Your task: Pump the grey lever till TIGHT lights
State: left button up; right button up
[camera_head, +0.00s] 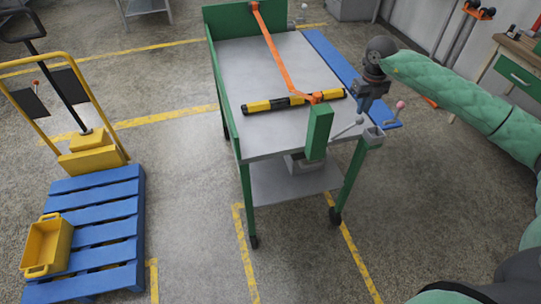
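A grey lever (347,129) with a pale round knob sticks up at a slant from the front right corner of a grey-topped cart (250,80), beside a green post (319,131). An orange strap (273,50) runs from the cart's green back panel to the top of this post. It crosses a yellow and black bar (290,102) lying on the top. My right gripper (365,110) points down over the cart's right edge, just above and right of the lever knob, seemingly apart from it. Its finger gap is too small to read. No TIGHT light can be made out. My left gripper is out of view.
A pink-knobbed lever (397,109) stands right of my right gripper, near a blue strip (335,60) along the cart's side. A blue pallet (97,230) with a yellow bin (47,247) is at left. A wooden bench (520,57) is at right. Floor before the cart is clear.

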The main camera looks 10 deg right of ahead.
aim_at(344, 130)
jog(key=shift+f, duration=0.1)
dwell(0.5)
jog(key=shift+d+f+b, duration=0.25)
jog(key=shift+f+b, duration=0.35)
jog(key=shift+f, duration=0.15)
jog(key=shift+d+f+b, duration=0.3)
jog(key=shift+f+b, duration=0.25)
jog(key=shift+f, duration=0.2)
jog(key=shift+d+f+b, duration=0.25)
jog(key=shift+f+b, duration=0.35)
jog(key=shift+f, duration=0.15)
jog(key=shift+d+f+b, duration=0.2)
jog(key=shift+f+b, duration=0.4)
jog(key=shift+f, duration=0.15)
jog(key=shift+d+f+b, duration=0.2)
jog(key=shift+f+b, duration=0.4)
jog(key=shift+f, duration=0.15)
